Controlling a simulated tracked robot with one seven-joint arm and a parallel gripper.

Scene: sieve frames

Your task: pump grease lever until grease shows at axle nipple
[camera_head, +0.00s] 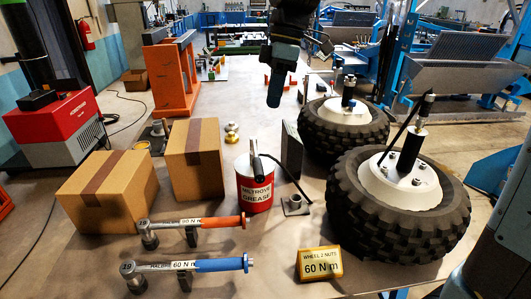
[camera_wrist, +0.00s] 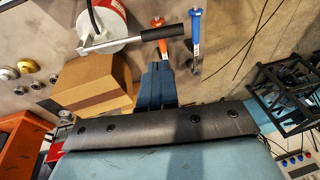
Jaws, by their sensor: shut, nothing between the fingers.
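The grease can (camera_head: 255,195), red and white with a "GREASE" label, stands mid-table. Its pump has a dark upright part (camera_head: 254,150) and a thin black hose curving right. In the wrist view the can (camera_wrist: 108,20) is at the top, with a metal lever ending in a black handle (camera_wrist: 163,33). My gripper (camera_head: 273,103) is shut and empty, above and behind the can in the head view. Its blue fingers (camera_wrist: 158,66) point toward the handle in the wrist view, apparently apart from it. Two knobby wheels with white hubs (camera_head: 400,178) lie at right. I cannot make out the axle nipple or any grease.
Two cardboard boxes (camera_head: 195,158) stand left of the can. An orange-handled torque wrench (camera_head: 220,221) and a blue-handled one (camera_head: 220,265) lie in front. A yellow "WHEEL Z NUTS" box (camera_head: 319,264) sits at the front. A dark upright plate (camera_head: 291,152) stands right of the can.

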